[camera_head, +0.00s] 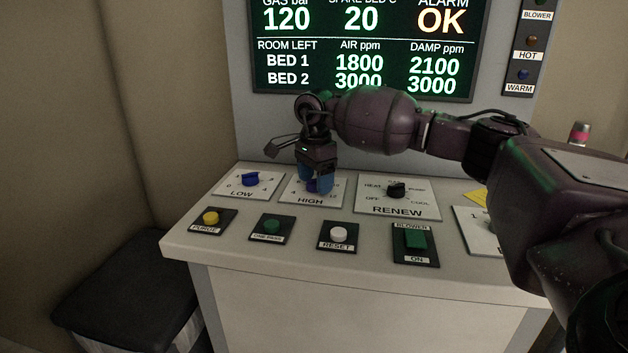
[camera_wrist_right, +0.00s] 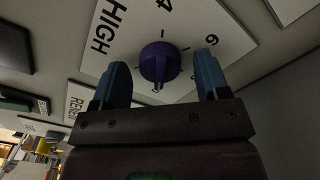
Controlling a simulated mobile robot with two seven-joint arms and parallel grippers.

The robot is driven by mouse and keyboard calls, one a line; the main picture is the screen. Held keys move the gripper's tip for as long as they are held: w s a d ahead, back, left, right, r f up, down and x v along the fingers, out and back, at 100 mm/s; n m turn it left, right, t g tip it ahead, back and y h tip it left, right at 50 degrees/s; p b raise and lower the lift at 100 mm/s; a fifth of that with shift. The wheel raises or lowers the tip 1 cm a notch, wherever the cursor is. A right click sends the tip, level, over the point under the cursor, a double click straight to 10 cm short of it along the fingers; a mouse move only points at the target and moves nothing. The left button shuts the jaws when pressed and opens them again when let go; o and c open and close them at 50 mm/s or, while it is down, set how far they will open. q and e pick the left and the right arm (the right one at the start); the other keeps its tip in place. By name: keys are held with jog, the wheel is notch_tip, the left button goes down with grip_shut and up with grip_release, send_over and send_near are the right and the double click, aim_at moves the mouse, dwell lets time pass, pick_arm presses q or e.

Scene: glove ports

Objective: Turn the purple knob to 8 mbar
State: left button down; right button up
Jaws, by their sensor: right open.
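The purple knob (camera_wrist_right: 159,63) sits on the white HIGH plate (camera_wrist_right: 122,61), seen close up in the right wrist view. Digits and tick marks ring it, a 4 and a 6 among them; its exact setting I cannot tell. In the head view the HIGH plate (camera_head: 330,201) is on the console, and the knob is mostly hidden by my gripper. My right gripper (camera_head: 316,184) points down over the knob. Its two blue fingers (camera_wrist_right: 163,82) are open, one on each side of the knob, with gaps visible. My left gripper is not in view.
The LOW plate with a blue knob (camera_head: 251,179) is to the left, the RENEW plate with a black knob (camera_head: 397,190) to the right. PURGE (camera_head: 210,217), a green button (camera_head: 271,225), RESET (camera_head: 338,234) and the BLOWER switch (camera_head: 416,239) line the front. A display (camera_head: 366,50) stands behind.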

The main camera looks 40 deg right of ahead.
jog(key=shift+f, duration=0.15)
jog(key=c, duration=0.9)
jog(key=shift+n, duration=1.2)
jog(key=n+b, duration=0.1)
jog(key=n, duration=0.2)
jog(key=shift+f+n, duration=0.1)
jog(key=shift+n, duration=0.2)
jog(key=n+b, duration=0.1)
jog(key=n, duration=0.4)
jog(key=shift+n, duration=0.5)
